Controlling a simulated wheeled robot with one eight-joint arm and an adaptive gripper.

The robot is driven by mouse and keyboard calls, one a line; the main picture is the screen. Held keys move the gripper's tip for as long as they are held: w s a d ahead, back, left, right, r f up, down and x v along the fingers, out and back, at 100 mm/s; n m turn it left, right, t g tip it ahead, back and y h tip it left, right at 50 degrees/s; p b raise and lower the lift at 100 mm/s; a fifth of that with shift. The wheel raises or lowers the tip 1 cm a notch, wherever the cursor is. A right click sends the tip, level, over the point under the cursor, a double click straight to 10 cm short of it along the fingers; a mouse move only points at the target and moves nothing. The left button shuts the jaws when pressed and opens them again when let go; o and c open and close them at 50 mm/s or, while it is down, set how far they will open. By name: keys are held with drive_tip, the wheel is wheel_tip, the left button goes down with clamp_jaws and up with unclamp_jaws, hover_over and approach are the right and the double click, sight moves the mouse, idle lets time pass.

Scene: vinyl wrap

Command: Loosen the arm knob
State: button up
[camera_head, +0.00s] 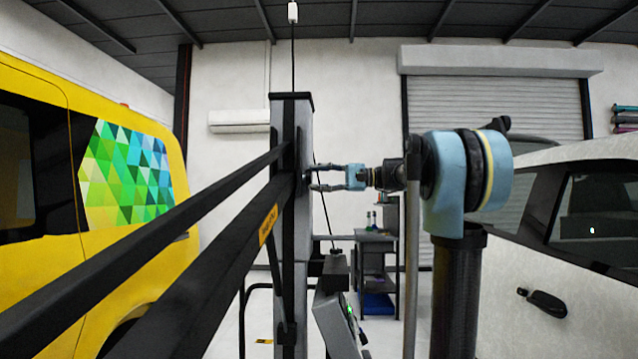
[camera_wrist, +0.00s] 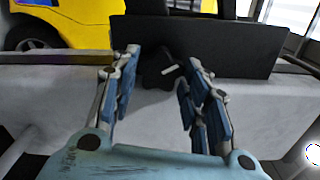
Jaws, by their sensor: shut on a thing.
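The arm knob (camera_wrist: 156,66) is a dark, lobed shape on the pale upright post in the wrist view, with a short white mark beside it. In the head view my gripper (camera_head: 314,178) reaches in from the right to the side of the grey post (camera_head: 291,220). The knob is small and mostly hidden there, and whether it has turned cannot be told.
Long black bars (camera_head: 190,262) run from the post toward the lower left. A yellow van (camera_head: 60,230) stands at left and a white car (camera_head: 570,250) at right. A tilted control panel (camera_head: 338,322) and a shelf cart (camera_head: 375,262) are below and behind my gripper.

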drive_tip(key=shift+f, duration=0.15)
drive_tip(key=o, duration=1)
drive_tip(key=shift+o, duration=0.2)
drive_tip(key=d, duration=1.2)
drive_tip(key=shift+s, duration=0.15)
